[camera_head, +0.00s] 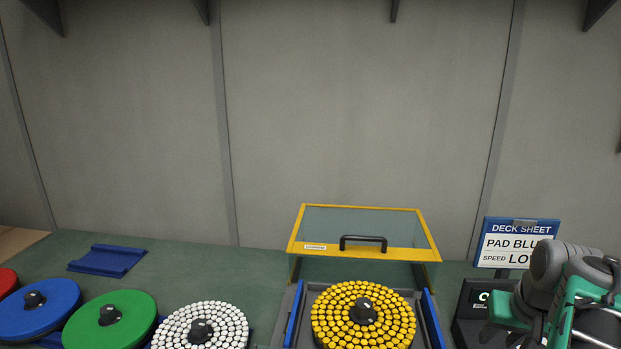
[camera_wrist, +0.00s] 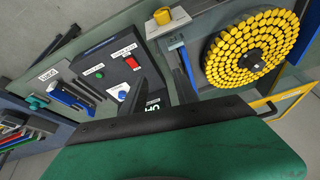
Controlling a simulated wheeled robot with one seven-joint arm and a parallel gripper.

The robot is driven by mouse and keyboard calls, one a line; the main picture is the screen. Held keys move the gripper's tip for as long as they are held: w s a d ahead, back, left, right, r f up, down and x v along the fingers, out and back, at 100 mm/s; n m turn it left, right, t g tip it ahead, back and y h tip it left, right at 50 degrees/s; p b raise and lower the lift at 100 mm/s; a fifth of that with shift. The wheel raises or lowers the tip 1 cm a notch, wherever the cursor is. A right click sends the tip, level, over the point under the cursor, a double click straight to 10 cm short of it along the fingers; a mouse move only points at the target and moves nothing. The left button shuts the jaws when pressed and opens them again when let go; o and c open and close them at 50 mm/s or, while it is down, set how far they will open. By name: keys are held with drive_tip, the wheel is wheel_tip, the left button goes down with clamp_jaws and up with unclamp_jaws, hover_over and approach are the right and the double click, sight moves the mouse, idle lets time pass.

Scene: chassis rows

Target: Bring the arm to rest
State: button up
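My arm is at the lower right of the head view, with my grey and green gripper (camera_head: 502,308) in front of the control box (camera_head: 470,299). In the wrist view a large green part with a dark edge, which looks like my own, fills the bottom. Beyond it are the control box (camera_wrist: 112,66) and the yellow-studded disc (camera_wrist: 252,48).
The yellow disc (camera_head: 363,314) sits in a grey bay under a raised yellow-framed clear lid (camera_head: 364,253). White (camera_head: 202,326), green (camera_head: 110,318), blue (camera_head: 38,308) and red discs stand left. An empty blue holder (camera_head: 107,260) lies behind.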

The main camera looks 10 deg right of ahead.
drive_tip(key=s+a+f+m+g+b, duration=0.1)
drive_tip(key=s+a+f, duration=0.25)
drive_tip(key=f, duration=0.25)
drive_tip(key=s+a+f+m+g+b, duration=0.1)
drive_tip(key=s+a+f, duration=0.1)
drive_tip(key=a+f, duration=0.35)
drive_tip(key=w+a+f+n+b, duration=0.1)
drive_tip(key=a+f+n+b, duration=0.1)
drive_tip(key=a, duration=0.7)
drive_tip(key=w+a+f+n+t+y+b, duration=0.1)
drive_tip(key=a+n, duration=0.4)
drive_tip(key=a, duration=0.5)
wheel_tip(320, 180, down, 2)
drive_tip(key=shift+w+n+y+b, duration=0.3)
drive_tip(key=shift+w+b, duration=0.35)
drive_tip(key=shift+b, duration=0.35)
